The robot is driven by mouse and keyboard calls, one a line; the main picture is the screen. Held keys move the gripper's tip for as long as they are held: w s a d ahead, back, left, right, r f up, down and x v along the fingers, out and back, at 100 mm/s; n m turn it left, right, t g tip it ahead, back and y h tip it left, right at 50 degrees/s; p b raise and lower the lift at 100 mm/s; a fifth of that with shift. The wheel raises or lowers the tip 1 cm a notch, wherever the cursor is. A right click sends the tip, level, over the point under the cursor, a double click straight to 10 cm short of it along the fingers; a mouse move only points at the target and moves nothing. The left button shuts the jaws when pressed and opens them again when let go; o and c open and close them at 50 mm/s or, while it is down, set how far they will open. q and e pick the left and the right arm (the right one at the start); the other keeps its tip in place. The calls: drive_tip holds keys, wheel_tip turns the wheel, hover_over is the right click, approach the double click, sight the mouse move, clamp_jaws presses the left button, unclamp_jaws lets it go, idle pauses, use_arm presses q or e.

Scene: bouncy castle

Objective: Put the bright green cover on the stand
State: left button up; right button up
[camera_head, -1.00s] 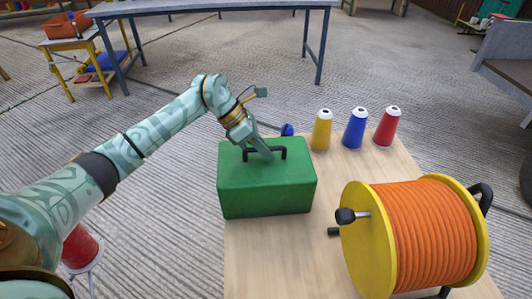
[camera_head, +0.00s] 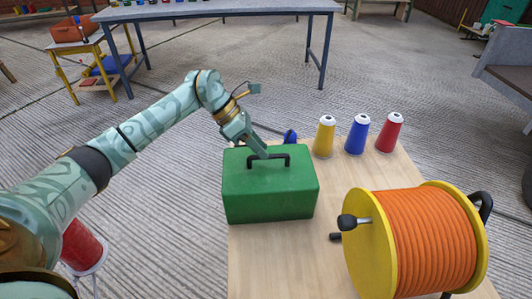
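A green box-shaped cover (camera_head: 270,193) with a black handle (camera_head: 283,161) on top sits upright on the wooden table. My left gripper (camera_head: 262,153) is at the handle, its fingertips over the left part of the handle. The fingers overlap in this view, so I cannot tell whether they are open or shut, or whether they touch the handle. No separate stand can be made out; anything under the cover is hidden. My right gripper is not in view.
A yellow reel of orange hose (camera_head: 415,243) stands at the table's front right. A blue object (camera_head: 290,137) is partly hidden behind the cover.

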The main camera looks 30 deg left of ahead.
use_arm(q)
drive_tip(key=p+v, duration=0.1)
drive_tip(key=v, duration=0.7)
drive_tip(key=shift+p, duration=0.4)
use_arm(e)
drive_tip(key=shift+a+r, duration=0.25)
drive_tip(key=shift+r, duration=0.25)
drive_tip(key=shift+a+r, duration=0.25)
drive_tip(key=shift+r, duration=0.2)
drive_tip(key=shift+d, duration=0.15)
